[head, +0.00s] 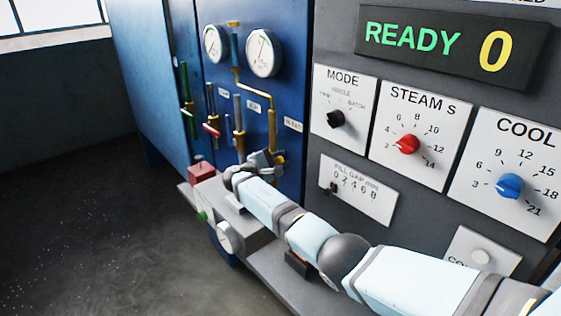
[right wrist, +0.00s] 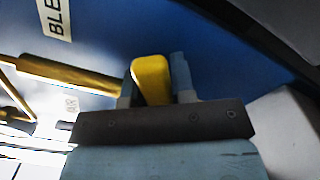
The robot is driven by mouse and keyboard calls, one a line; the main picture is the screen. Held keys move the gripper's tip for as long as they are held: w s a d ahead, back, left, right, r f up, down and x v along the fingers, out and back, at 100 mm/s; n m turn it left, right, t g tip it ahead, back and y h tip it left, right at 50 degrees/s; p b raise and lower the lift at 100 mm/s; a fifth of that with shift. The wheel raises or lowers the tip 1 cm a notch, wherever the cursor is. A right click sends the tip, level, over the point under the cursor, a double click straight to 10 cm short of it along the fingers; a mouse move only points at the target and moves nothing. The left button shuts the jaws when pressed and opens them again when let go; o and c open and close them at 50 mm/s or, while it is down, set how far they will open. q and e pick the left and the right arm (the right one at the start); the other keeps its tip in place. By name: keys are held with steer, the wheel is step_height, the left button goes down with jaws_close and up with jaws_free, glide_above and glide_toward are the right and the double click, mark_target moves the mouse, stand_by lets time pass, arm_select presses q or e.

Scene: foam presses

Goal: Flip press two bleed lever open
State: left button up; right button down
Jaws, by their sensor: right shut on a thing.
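My right gripper (head: 266,160) reaches in from the right to the lower end of the brass pipes on the blue press panel. In the right wrist view, its two fingers (right wrist: 153,82) are shut around a yellow lever (right wrist: 152,72). A label starting "BLE" (right wrist: 55,17) is on the blue panel near it, so this appears to be the bleed lever. In the head view the gripper and wrist mostly hide that lever. Its label (head: 293,124) is too small there to read surely. My left gripper is not in view.
Other valves stand left of the gripper: a green-handled one (head: 185,83), a red-handled one (head: 211,128) and a grey one (head: 238,112). Two gauges (head: 263,53) are above. A ledge (head: 265,270) runs below my arm. The grey control panel (head: 420,220) is at right. The floor at left is clear.

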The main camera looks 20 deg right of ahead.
stand_by(0.4)
steer(key=c, duration=1)
jaws_free()
steer(key=shift+o, duration=0.2)
steer(key=shift+a, duration=0.1)
steer(key=b+v, duration=0.3)
steer(key=v, duration=1)
steer(key=shift+s+a, duration=0.15)
steer(key=shift+a, duration=0.2)
